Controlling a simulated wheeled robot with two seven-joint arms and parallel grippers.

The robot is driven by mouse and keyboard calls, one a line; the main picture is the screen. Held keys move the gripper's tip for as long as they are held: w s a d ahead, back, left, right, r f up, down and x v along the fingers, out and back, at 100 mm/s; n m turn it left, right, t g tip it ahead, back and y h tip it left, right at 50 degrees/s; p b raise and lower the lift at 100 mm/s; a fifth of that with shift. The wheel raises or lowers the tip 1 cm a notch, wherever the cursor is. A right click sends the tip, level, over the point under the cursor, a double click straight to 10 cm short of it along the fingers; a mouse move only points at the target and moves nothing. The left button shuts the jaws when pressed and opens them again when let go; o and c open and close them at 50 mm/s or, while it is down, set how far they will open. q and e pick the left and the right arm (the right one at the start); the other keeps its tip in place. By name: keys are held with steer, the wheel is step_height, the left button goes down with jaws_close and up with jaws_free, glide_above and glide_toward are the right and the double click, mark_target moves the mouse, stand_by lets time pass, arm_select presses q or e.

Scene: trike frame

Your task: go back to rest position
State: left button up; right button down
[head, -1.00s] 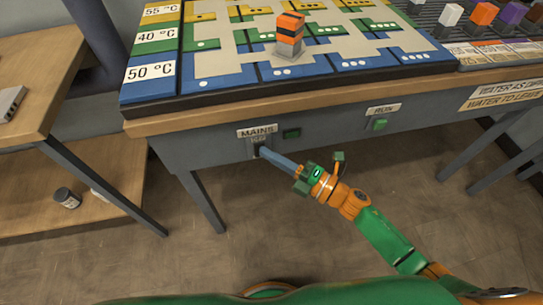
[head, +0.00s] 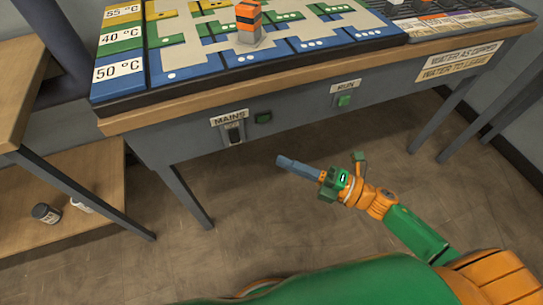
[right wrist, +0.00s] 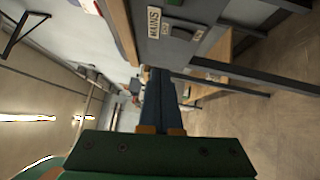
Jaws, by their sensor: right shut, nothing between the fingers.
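My right gripper (head: 282,161) is shut and empty, held in the air in front of the bench and below its front panel. Its closed blue-grey fingers (right wrist: 160,100) also show in the right wrist view. They point left in the head view, apart from the MAINS switch (head: 234,134). The MAINS switch also shows in the right wrist view (right wrist: 182,33). My right arm (head: 408,232) comes in from the lower right. My left gripper is not in view.
The bench (head: 290,92) carries a temperature board (head: 205,84) with an orange and black block (head: 249,22) on it. A green RUN button (head: 344,101) is on the panel. A wooden shelf unit (head: 75,190) with small jars stands at left. The floor below is clear.

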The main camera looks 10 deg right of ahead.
steer(key=shift+s+d, duration=0.1)
steer(key=shift+d, duration=0.1)
stand_by(0.3)
steer(key=w+d+f+m+t+h, duration=0.3)
steer(key=d+f+m+h, duration=0.35)
steer(key=f+m, duration=0.4)
steer(key=s+d+f+m+g+h, duration=0.2)
steer(key=s+f+m+h, duration=0.15)
steer(key=f, duration=0.45)
steer(key=s+d+f+m+g+h, duration=0.2)
steer(key=s+d+f+m+h, duration=0.1)
steer(key=f+m, duration=0.3)
steer(key=s+f+m+g+h, duration=0.2)
steer(key=s+f+m+g, duration=0.15)
steer(key=s+f, duration=0.65)
steer(key=s+a+f+m+g, duration=0.2)
steer(key=s+g, duration=0.1)
steer(key=s, duration=0.4)
steer(key=s+a+f+m+g, duration=0.2)
steer(key=s+f+g, duration=0.1)
steer(key=s, duration=0.4)
step_height(320, 180, up, 20)
steer(key=p, duration=1.9)
steer(key=shift+f, duration=0.2)
